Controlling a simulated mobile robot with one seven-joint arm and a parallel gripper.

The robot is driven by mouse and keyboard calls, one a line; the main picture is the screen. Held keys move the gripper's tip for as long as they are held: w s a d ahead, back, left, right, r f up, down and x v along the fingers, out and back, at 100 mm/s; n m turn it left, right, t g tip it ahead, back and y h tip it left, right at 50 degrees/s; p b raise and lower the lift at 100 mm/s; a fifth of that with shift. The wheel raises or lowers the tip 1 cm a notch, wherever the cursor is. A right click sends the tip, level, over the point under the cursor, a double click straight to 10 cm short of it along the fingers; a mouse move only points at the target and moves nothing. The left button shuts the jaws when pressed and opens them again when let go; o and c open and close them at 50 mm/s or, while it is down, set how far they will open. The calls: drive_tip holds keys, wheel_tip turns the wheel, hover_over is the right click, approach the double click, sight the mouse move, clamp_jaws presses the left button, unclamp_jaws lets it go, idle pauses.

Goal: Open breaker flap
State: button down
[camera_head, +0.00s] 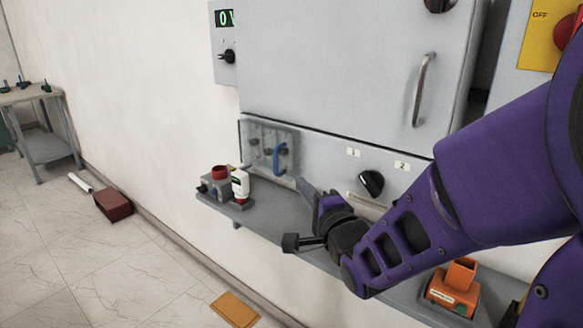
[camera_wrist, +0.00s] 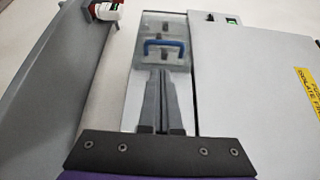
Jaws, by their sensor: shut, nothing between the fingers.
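The breaker flap (camera_head: 256,140) is a clear panel with a blue handle (camera_head: 279,158), low on the left of the grey cabinet. Dark breakers show through it. In the wrist view the flap (camera_wrist: 173,56) lies straight ahead, with its blue handle (camera_wrist: 165,43) across its middle. My gripper (camera_head: 303,184) is shut and empty, just below and right of the handle in the head view. In the wrist view my gripper's fingertips (camera_wrist: 162,72) point at the flap's lower edge, short of the handle. I cannot tell whether the fingertips touch the flap.
A grey shelf (camera_head: 270,207) runs below the cabinet. A grey device and white bottle (camera_head: 240,184) stand at its left end, and an orange device (camera_head: 455,285) at its right. A black knob (camera_head: 371,183) and the cabinet door handle (camera_head: 423,90) lie to the right.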

approach(279, 159)
drive_tip(key=x, duration=0.5)
